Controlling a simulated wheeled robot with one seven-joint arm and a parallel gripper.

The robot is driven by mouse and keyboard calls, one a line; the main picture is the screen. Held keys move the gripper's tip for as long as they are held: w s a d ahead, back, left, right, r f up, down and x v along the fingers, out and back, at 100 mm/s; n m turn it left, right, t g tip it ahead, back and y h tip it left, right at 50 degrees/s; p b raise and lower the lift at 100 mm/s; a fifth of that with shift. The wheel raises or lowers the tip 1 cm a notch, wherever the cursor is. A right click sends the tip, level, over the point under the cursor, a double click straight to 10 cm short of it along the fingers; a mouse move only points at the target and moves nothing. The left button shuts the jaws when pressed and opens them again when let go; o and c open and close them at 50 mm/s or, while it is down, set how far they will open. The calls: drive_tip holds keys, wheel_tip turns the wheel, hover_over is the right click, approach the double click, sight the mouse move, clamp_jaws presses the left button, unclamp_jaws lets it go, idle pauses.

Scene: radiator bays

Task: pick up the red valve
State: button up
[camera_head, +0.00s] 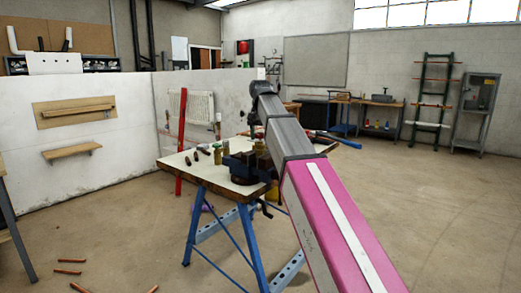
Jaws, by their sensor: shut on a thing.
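No red valve can be made out in the head view. My arm reaches from the lower right up over the workbench (213,179). My gripper is hidden behind the arm's far links, so its fingers and anything between them do not show. A white radiator (197,108) hangs on the low white wall behind the bench.
The blue-legged workbench carries a dark vise (240,168) and several small bottles and tools. A tall red bar (182,142) leans at the wall. Copper pipe pieces (72,261) lie on the floor at lower left. The right floor is clear.

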drive_tip(key=shift+r, duration=0.85)
drive_tip(key=shift+s, duration=0.1)
